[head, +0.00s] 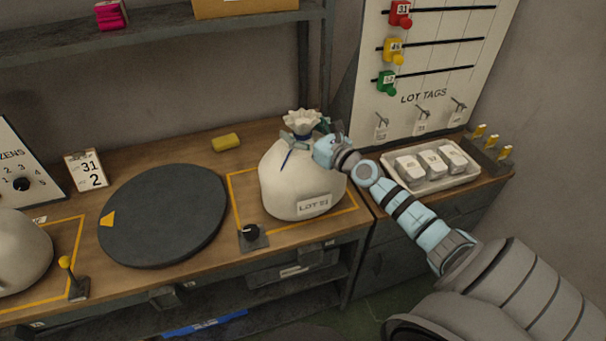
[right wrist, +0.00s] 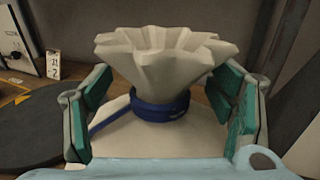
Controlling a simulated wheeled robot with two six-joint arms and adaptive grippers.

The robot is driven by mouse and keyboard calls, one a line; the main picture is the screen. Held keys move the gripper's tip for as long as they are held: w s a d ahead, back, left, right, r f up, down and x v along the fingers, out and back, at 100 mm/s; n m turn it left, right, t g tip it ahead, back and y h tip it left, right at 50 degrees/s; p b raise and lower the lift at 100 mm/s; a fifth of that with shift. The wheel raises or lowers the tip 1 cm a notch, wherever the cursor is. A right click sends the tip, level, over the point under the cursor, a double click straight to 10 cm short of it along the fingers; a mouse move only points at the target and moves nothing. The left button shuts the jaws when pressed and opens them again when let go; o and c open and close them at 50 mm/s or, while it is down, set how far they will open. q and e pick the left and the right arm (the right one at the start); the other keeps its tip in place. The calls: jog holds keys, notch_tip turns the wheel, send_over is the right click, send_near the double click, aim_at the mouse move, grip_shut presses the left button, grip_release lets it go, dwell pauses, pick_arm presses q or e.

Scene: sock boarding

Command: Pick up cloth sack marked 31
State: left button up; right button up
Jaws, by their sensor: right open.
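The cloth sack (head: 290,185) is cream and round, with a "LOT" label that looks like 31. It stands upright inside a yellow outline on the bench. Its gathered neck has a blue tie and a ruffled top, which shows large in the right wrist view (right wrist: 160,52). My right gripper (head: 306,139) is open at the neck. In the right wrist view its green-padded fingers (right wrist: 165,108) stand on either side of the blue tie, with gaps between pads and neck. My left gripper is not in view.
Another pale sack (head: 20,255) is at the far left. A tray (head: 432,185) of white blocks sits right. A shelf (head: 150,30) hangs above.

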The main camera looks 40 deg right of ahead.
jog(key=shift+s, duration=0.1)
jog(key=c, duration=0.8)
grip_shut()
jog(key=shift+r, duration=0.1)
